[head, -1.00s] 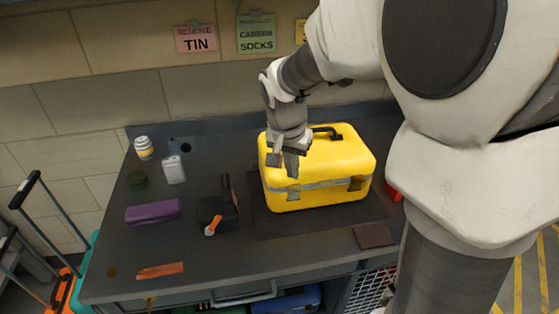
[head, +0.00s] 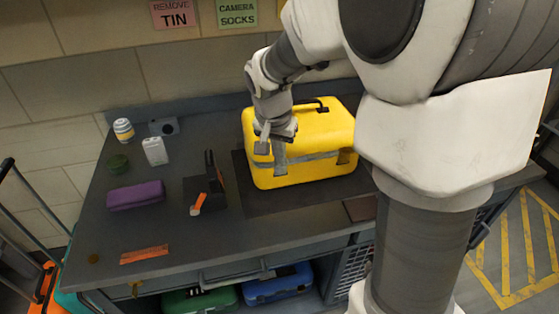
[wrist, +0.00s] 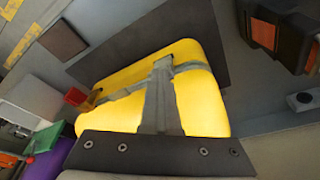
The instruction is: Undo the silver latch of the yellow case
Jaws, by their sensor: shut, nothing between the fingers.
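The yellow case (head: 318,128) lies on a dark mat on the bench, with its carrying handle on top and a silver band around its seam. My gripper (head: 280,166) is shut and empty, pointing down at the front left of the case. Its fingers overlap the left silver latch, so that latch is mostly hidden and I cannot tell whether they touch. The right latch (head: 343,157) shows on the front. In the wrist view, the shut fingers (wrist: 162,66) cross the yellow case (wrist: 203,105) and reach its silver band.
A brown square (head: 360,208) lies front right. The bench's front middle is clear.

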